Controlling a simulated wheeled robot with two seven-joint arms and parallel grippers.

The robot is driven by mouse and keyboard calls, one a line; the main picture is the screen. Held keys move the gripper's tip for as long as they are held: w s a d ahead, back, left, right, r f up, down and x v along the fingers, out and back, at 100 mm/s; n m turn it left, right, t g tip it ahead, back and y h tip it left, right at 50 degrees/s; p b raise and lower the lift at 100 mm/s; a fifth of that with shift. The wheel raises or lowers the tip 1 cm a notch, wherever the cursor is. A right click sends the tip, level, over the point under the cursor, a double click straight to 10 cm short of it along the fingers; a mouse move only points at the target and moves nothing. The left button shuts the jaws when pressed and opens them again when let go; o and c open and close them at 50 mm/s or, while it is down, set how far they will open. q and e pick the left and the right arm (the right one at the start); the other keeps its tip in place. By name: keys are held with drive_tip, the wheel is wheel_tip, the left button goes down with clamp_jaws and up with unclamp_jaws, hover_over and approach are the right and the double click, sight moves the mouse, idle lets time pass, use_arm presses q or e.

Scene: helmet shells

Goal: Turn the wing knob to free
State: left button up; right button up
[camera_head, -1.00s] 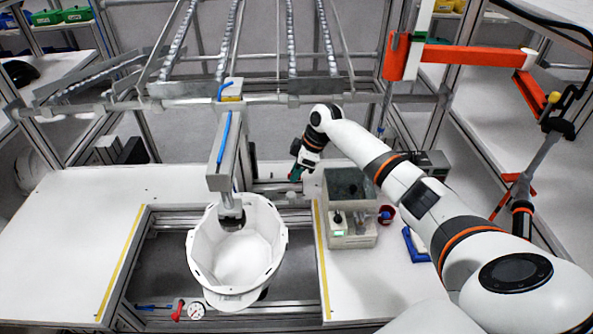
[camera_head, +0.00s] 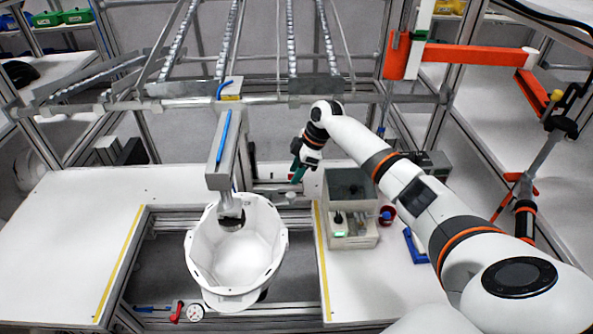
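I cannot make out the wing knob for certain; it may be hidden or too small. A small grey round part (camera_head: 291,197) sits on the frame just below my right gripper (camera_head: 296,177). That gripper has dark teal fingers pointing down and slightly left, above the rear rail between the shell and the grey box. Whether its fingers are apart or closed is too small to tell. The white helmet shell (camera_head: 258,255) sits open side up in the frame opening, under the grey overhead arm (camera_head: 217,160). My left gripper is not in view.
A grey box fixture (camera_head: 350,233) with a green light stands right of the shell. A red-handled part (camera_head: 177,312) and a gauge (camera_head: 196,312) are in front. The left tabletop (camera_head: 75,225) is clear.

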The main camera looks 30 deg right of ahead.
drive_tip(key=b+v, duration=0.2)
drive_tip(key=v, duration=1)
drive_tip(key=shift+b, duration=0.4)
